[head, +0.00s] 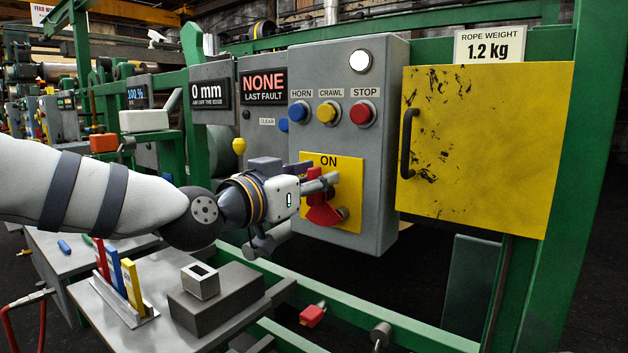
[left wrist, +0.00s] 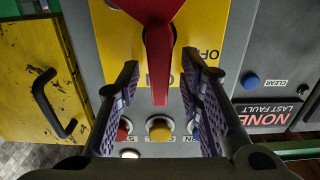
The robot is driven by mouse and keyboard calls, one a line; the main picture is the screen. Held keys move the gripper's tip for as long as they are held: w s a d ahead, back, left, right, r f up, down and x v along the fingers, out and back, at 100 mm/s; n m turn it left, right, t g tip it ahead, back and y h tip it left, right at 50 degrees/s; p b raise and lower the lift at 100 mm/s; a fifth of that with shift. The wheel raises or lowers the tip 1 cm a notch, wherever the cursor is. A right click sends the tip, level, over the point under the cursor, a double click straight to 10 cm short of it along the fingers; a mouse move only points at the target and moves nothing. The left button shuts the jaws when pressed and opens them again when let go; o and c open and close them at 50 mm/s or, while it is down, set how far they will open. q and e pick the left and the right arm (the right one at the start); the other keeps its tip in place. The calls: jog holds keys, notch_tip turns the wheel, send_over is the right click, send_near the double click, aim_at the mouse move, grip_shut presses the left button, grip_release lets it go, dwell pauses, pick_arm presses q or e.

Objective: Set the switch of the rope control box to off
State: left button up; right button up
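The grey rope control box (head: 375,215) carries a yellow switch plate (head: 351,172) marked ON at the top. Its red switch handle (head: 321,213) points up toward ON. In the left wrist view, which is upside down, the red handle (left wrist: 158,62) points down at ON, and OFF is on the plate (left wrist: 215,25) to its right. My left gripper (head: 322,186) is at the handle. Its fingers (left wrist: 160,78) stand apart, one on each side of the handle, with gaps visible. In the head view the gripper hides the OFF mark. My right gripper is not seen.
Blue horn, yellow crawl and red stop buttons (head: 360,113) sit above the plate. A yellow door (head: 490,150) with a black handle is to the right. A grey bench (head: 85,295) with coloured blocks lies below left. A green rail (head: 390,310) runs below the box.

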pick_arm(q)
grip_shut()
jog(key=shift+n, duration=0.3)
jog(key=n, duration=0.2)
jog(key=shift+w+a+f+n, duration=0.1)
jog(key=shift+w+a+n, duration=0.2)
jog(key=shift+a+n, duration=0.1)
jog(key=shift+w+a+f+n+b, duration=0.3)
jog(key=shift+f+n+b, duration=0.15)
jog(key=shift+n, duration=1.95)
jog(key=shift+w+a+f+n+b, duration=0.15)
jog(key=shift+a+f+n+b, duration=0.3)
jog(key=shift+n, duration=1.95)
jog(key=shift+w+a+f+n+b, duration=0.2)
jog(key=shift+f+n, duration=0.4)
jog(key=shift+n, duration=1.8)
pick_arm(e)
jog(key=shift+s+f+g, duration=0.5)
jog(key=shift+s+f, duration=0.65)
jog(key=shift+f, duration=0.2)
